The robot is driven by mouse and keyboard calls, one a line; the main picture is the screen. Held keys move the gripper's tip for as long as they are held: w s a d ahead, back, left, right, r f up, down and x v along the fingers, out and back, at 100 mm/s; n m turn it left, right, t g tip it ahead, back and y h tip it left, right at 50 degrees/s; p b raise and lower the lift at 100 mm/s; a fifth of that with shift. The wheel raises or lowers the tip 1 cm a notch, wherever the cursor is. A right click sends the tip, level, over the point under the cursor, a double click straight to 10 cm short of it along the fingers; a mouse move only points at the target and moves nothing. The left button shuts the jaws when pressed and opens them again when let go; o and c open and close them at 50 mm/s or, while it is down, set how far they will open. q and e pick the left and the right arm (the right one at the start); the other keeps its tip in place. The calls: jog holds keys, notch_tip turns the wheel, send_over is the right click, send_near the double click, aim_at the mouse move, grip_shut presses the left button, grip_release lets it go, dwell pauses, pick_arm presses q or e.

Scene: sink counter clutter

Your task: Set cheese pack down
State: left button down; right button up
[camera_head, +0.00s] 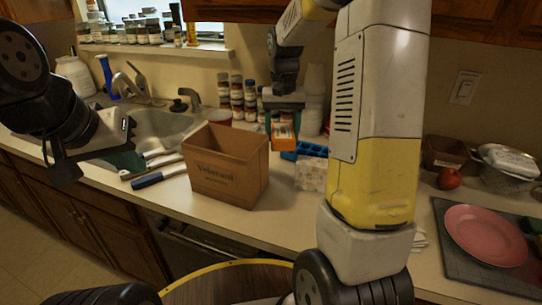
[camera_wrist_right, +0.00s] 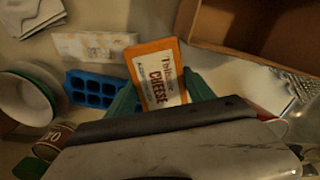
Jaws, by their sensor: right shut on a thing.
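The cheese pack (camera_wrist_right: 158,72) is an orange-edged pack with a white "CHEESE" label. My right gripper (camera_wrist_right: 160,95) is shut on it, with teal fingers on either side. In the head view the cheese pack (camera_head: 284,133) hangs below my right gripper (camera_head: 284,108), behind and right of the cardboard box. It appears to be above the counter (camera_head: 235,222); the exact gap under it cannot be told. My left gripper (camera_head: 128,160) is at the left, over the sink's front edge and away from the pack. Its finger opening does not show clearly.
An open cardboard box (camera_head: 228,168) stands on the counter. A blue ice tray (camera_head: 305,150) and a pale patterned packet (camera_head: 311,175) lie to its right. Spice jars (camera_head: 237,97) and stacked bowls (camera_head: 313,115) stand behind.

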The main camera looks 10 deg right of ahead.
aim_at(281, 174)
notch_tip(281, 174, down, 12)
jog(key=shift+f, duration=0.1)
dwell(0.5)
jog(key=shift+f, duration=0.15)
jog(key=o, duration=1.6)
jog(key=shift+o, duration=0.6)
notch_tip(281, 174, up, 12)
jog(key=shift+f, duration=0.1)
notch_tip(281, 174, down, 12)
jog(key=shift+r, duration=0.15)
